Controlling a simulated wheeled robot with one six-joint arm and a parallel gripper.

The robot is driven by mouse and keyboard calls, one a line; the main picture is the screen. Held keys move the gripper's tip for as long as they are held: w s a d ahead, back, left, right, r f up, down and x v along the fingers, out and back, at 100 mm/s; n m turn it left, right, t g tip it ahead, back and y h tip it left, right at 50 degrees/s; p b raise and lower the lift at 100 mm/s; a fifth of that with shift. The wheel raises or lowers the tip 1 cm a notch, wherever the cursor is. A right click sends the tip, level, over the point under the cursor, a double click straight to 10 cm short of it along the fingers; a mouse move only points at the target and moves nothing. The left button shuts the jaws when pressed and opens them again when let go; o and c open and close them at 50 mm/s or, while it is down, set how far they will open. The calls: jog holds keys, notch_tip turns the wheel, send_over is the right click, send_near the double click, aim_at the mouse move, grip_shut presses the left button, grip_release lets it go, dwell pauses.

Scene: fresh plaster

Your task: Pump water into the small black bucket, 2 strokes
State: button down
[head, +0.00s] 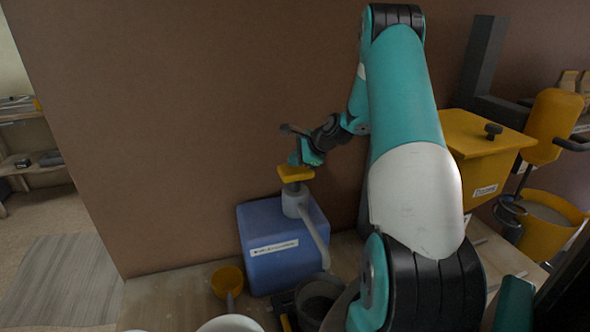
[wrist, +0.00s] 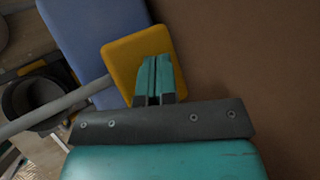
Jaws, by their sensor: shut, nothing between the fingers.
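A blue water container (head: 262,262) with a white label stands on the bench against the brown wall. A grey pump with a yellow push plate (head: 296,173) is on its top, and its grey spout (head: 318,240) slopes down to the right. The small black bucket (head: 318,300) stands below the spout end, partly hidden by my arm. My gripper (head: 306,152) is shut and empty, with its fingertips over the yellow plate. In the wrist view the closed fingers (wrist: 154,72) overlap the yellow plate (wrist: 130,55); I cannot tell whether they touch it. The bucket (wrist: 35,100) shows at left. Its water level cannot be seen.
A yellow scoop (head: 228,282) and a white bowl (head: 230,324) are in front of the container. A yellow lidded box (head: 482,150) and a yellow bucket (head: 545,225) stand at right. The wall is close behind the pump.

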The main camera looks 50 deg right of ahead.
aim_at(299, 170)
jog(key=shift+f+b, duration=1.3)
jog(key=shift+f, duration=1.05)
dwell(1.4)
dwell(0.3)
jog(key=shift+r+p, duration=2.3)
jog(key=shift+r, duration=0.5)
jog(key=shift+r+p, duration=2.05)
jog(key=shift+r, duration=0.45)
